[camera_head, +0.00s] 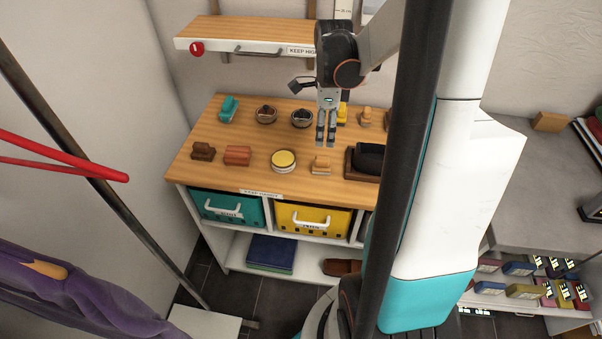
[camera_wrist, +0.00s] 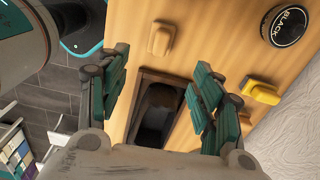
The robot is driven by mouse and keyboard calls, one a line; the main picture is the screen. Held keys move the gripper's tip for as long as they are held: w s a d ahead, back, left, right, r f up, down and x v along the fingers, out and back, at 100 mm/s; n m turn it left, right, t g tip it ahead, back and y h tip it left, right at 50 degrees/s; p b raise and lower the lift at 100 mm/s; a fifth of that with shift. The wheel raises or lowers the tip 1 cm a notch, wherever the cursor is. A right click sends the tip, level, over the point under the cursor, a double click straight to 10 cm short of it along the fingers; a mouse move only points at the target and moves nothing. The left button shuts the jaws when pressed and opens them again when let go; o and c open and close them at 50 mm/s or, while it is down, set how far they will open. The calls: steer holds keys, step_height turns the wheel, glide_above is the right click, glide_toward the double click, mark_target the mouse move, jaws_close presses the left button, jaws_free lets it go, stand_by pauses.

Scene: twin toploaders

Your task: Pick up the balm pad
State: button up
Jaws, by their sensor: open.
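No label marks the balm pad, so I cannot tell for sure which block it is. A small tan block with a raised grip (camera_head: 321,165) stands near the front edge of the wooden top; it shows in the wrist view (camera_wrist: 160,40). A similar tan block (camera_head: 366,118) stands further back. A yellow block (camera_head: 342,114) is partly behind my gripper; it shows in the wrist view (camera_wrist: 262,92). My gripper (camera_head: 326,142) hangs above the top, its fingers apart and empty. In the wrist view, an open dark box (camera_wrist: 150,76) lies between the fingers.
A yellow-topped round tin (camera_head: 284,160), dark tins (camera_head: 302,118), brown blocks (camera_head: 237,155) and a teal block (camera_head: 228,109) stand around. The dark box (camera_head: 352,172) is at the right. A shelf (camera_head: 245,31) overhangs the back. Bare wood lies between the items.

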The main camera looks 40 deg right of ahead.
mark_target(322, 158)
step_height(322, 158, down, 9)
steer(key=b, duration=0.3)
steer(key=shift+r, duration=0.15)
steer(key=f+b, duration=0.2)
steer(key=f, duration=0.3)
steer(key=shift+w+f, duration=0.1)
steer(key=shift+w, duration=0.1)
steer(key=shift+a, duration=0.1)
steer(key=c, duration=1.1)
